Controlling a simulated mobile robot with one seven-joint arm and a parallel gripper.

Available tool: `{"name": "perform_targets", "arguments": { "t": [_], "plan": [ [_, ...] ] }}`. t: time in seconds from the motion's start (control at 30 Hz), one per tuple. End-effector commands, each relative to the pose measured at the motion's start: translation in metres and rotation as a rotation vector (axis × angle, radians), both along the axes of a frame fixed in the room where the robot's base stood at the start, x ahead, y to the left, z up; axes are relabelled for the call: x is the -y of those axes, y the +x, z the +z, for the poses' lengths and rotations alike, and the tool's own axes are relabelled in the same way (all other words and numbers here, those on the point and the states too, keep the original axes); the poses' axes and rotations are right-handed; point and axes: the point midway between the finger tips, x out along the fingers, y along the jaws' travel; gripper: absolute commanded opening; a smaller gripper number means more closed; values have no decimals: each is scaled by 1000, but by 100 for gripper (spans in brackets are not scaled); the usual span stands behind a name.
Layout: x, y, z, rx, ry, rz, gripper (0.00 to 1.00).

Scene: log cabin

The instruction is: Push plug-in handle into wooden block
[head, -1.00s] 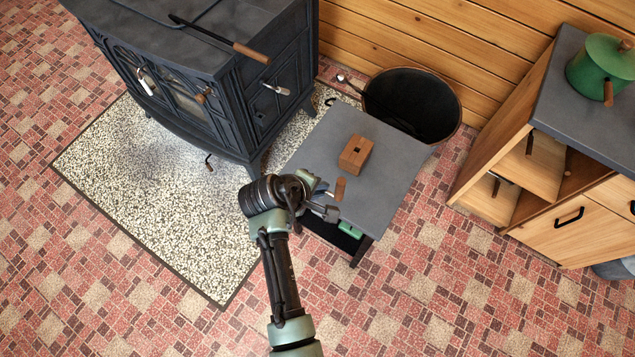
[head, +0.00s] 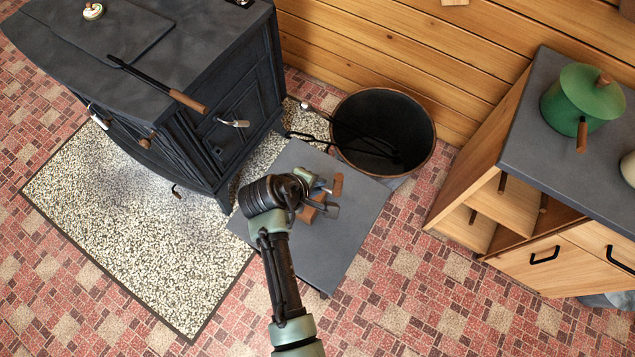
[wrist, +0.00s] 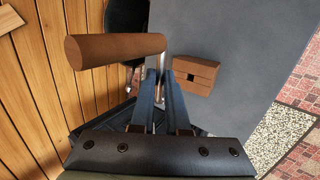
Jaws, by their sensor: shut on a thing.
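The plug-in handle is a brown wooden cylinder (wrist: 112,48) with a thin metal shank. My gripper (wrist: 163,80) is shut on it near the shank, with the wooden grip sticking out to the left in the wrist view. In the head view the handle (head: 338,185) shows just beyond my gripper (head: 324,197). The wooden block (wrist: 208,72) rests on the small grey table (wrist: 235,25), with a dark square hole in its face. It is right of the fingers in the wrist view, apart from the handle. In the head view the block (head: 306,214) is mostly hidden under my gripper.
The black stove (head: 185,90) stands left of the table, with a wooden-handled tool (head: 190,101) on top. A black bucket (head: 385,125) holding tools stands behind the table by the plank wall (head: 400,45). A cabinet (head: 510,140) with a green pot (head: 580,98) is right.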

Motion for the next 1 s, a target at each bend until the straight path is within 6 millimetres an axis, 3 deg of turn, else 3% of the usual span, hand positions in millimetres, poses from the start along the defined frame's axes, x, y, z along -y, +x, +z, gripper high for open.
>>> {"name": "perform_targets", "arguments": {
  "t": [0.37, 1.0],
  "plan": [
    [0, 0, 3, 2, -1, 0, 0],
    [0, 0, -54, 3, -1, -1, 0]
  ]
}}
